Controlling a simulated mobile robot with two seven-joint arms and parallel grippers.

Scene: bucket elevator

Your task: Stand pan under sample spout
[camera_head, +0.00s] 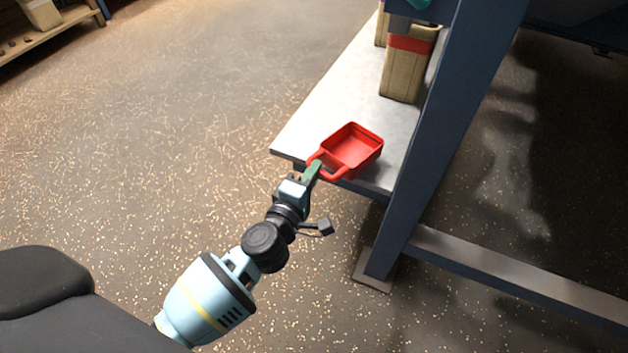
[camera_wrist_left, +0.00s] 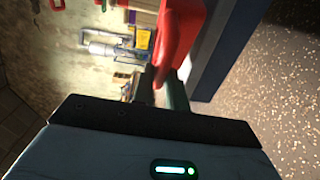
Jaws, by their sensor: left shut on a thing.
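The red pan (camera_head: 352,147) is a small open box with a loop handle, and I see no contents in it. It is over the near end of the pale shelf (camera_head: 320,105); I cannot tell whether it touches the shelf. My left gripper (camera_head: 315,170) is shut on the pan's handle, at the shelf's front edge. In the left wrist view the gripper's fingers (camera_wrist_left: 161,90) close on the red handle, with part of the pan (camera_wrist_left: 180,30) beyond. I cannot make out the sample spout for certain. My right gripper is not in view.
A tan container with a red band (camera_head: 404,72) stands farther back on the shelf, below a blue-grey part (camera_head: 408,10) at the top edge. A blue steel post (camera_head: 440,135) rises close to the pan's right. Open speckled floor (camera_head: 180,120) lies to the left.

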